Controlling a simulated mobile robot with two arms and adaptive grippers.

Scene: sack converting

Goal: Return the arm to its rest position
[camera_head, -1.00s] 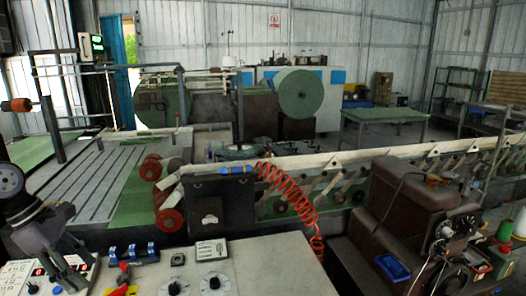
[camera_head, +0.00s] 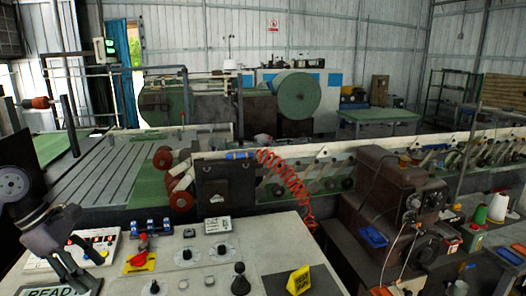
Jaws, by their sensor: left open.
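My left arm comes in at the lower left edge. Its dark gripper (camera_head: 84,264) hangs over the left part of the grey control console (camera_head: 195,262), with its fingers apart and nothing visible between them. The gripper partly covers a white button panel (camera_head: 104,243) and stands just above a "READY" sign (camera_head: 52,289). I cannot tell whether the fingers touch either one. My right gripper is not in view.
The console holds a red switch on a yellow plate (camera_head: 140,259), blue switches (camera_head: 152,226), several knobs, a black joystick (camera_head: 240,281) and a yellow tag (camera_head: 298,281). A brown machine (camera_head: 378,200) stands right. A red coiled hose (camera_head: 285,175) hangs behind.

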